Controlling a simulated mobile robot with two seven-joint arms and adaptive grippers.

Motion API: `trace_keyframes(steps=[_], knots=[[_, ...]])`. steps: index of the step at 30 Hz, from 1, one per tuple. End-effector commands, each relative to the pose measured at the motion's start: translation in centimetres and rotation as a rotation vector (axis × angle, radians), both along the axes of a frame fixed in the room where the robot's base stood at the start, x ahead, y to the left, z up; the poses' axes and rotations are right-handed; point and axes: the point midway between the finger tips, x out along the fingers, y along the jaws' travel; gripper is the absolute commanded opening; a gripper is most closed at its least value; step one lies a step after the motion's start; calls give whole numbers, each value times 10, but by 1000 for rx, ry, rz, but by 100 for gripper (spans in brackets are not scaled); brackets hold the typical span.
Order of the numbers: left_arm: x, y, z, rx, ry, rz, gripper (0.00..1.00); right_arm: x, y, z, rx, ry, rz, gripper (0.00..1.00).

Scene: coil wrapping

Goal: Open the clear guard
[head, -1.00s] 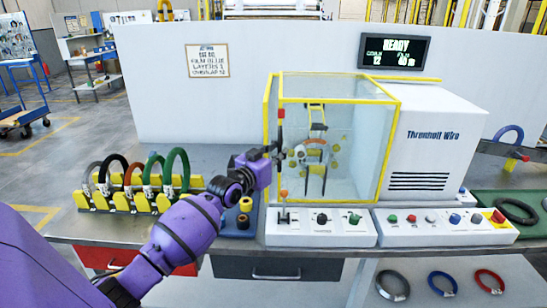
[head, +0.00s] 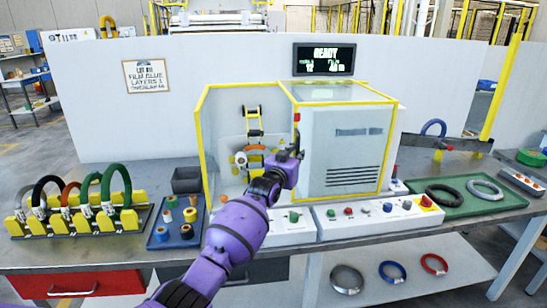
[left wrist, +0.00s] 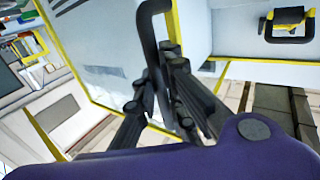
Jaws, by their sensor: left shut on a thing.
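The clear guard (head: 342,122), a see-through box framed in yellow, stands at the right in front of the white machine housing. Its black handle with a red end (head: 297,122) is at its left front edge. My left gripper (head: 292,158) is shut on that handle. In the left wrist view the black fingers (left wrist: 165,88) close around the dark handle bar (left wrist: 149,40), beside the guard's pane (left wrist: 108,52). Left of the guard, the wrapping ring (head: 250,160) with its rollers sits uncovered inside a yellow-edged bay. My right gripper is not in view.
White control panels (head: 375,212) with knobs line the front below the guard. A blue tray (head: 160,235) of spools and a yellow rack (head: 75,218) of coils stand left. A green tray (head: 455,205) with coils lies right. A display (head: 323,59) reads READY.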

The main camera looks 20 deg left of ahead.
Motion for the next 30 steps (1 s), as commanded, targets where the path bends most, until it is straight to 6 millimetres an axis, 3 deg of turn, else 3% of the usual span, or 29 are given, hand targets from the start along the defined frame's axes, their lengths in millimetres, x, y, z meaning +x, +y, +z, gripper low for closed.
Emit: trace_keyframes(steps=[3, 9, 24, 25, 26, 30], knots=[[13, -23, -2, -4, 2, -2, 0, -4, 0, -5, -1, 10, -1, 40], [25, -41, -2, -3, 1, 0, 0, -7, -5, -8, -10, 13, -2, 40], [29, -47, -1, -1, -1, 1, 0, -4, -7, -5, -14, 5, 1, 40], [29, -46, -1, -1, -1, 1, 14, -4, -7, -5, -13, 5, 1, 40], [29, -46, -1, -1, -1, 1, 17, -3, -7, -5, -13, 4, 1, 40], [29, -46, -1, -1, -1, 1, 19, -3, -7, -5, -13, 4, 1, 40]])
